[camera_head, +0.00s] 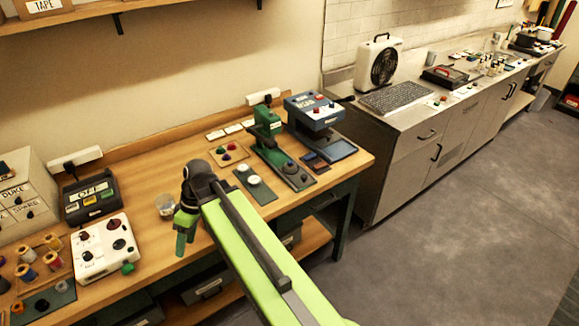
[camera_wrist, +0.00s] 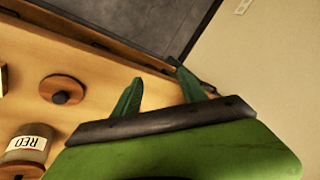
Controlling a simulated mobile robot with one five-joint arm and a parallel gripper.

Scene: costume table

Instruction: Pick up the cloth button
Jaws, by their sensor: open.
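I cannot tell for sure which item is the cloth button. Pale round pieces (camera_head: 254,180) lie on a dark green mat beside the green hand press, and small coloured round pieces (camera_head: 229,154) lie on a wooden board behind it. My gripper (camera_head: 185,240) is in front of the wooden table's middle, left of that mat and apart from these pieces. In the wrist view my gripper (camera_wrist: 156,90) shows two green fingers spread apart with nothing between them.
A glass jar (camera_head: 165,205) stands just left of my gripper. A white control box (camera_head: 103,246) is further left. The green press (camera_head: 268,140) and blue machine (camera_head: 315,112) stand right.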

